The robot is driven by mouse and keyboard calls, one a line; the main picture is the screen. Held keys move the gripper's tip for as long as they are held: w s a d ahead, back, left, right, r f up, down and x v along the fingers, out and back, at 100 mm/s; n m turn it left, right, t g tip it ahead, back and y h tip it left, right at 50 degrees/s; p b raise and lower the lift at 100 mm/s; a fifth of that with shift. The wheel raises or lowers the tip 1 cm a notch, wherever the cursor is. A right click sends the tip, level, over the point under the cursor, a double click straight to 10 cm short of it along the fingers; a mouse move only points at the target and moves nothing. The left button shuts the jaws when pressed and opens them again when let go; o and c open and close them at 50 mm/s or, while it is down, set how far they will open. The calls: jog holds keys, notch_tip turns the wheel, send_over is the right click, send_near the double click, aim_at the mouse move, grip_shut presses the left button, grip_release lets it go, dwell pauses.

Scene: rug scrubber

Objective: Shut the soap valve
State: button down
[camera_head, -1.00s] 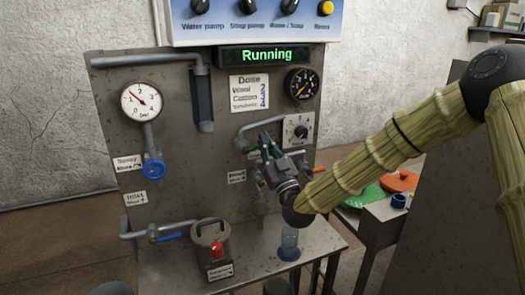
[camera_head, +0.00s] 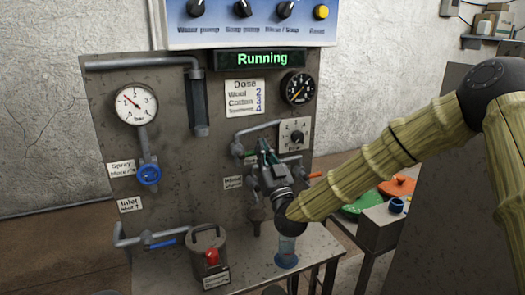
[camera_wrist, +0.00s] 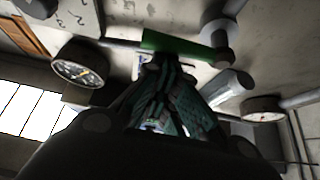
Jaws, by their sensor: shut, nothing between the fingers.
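A green valve handle (camera_wrist: 185,45) lies across the top of the wrist view, just beyond my fingertips. A small green part (camera_head: 237,148), which seems to be its end, shows in the head view under a bent pipe, left of my gripper. No label for it is readable, so I cannot tell for sure that it is the soap valve. My gripper (camera_head: 265,152) is in front of the panel, its fingers shut and empty. It also shows in the wrist view (camera_wrist: 160,62), close to the green handle; I cannot tell whether they touch. My gripper hides part of the pipework.
The panel (camera_head: 185,150) has a blue spray valve (camera_head: 149,174), a blue inlet lever (camera_head: 165,243), an orange handle (camera_head: 314,175), a dial (camera_head: 293,135) and gauges (camera_head: 136,104). A canister with a red knob (camera_head: 211,257) stands below. The display (camera_head: 262,58) reads "Running".

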notch_tip(320, 180, up, 5)
jog(key=p, duration=0.2)
jog(key=b+v, duration=0.2)
jog(key=v, duration=0.9)
jog(key=shift+f+b, duration=0.3)
jog(key=shift+b, duration=0.1)
jog(key=shift+d+f, duration=0.1)
jog(key=b+v, duration=0.4)
jog(key=v, duration=0.4)
jog(key=shift+s+d+f+b, duration=0.2)
jog(key=shift+s+b, duration=0.1)
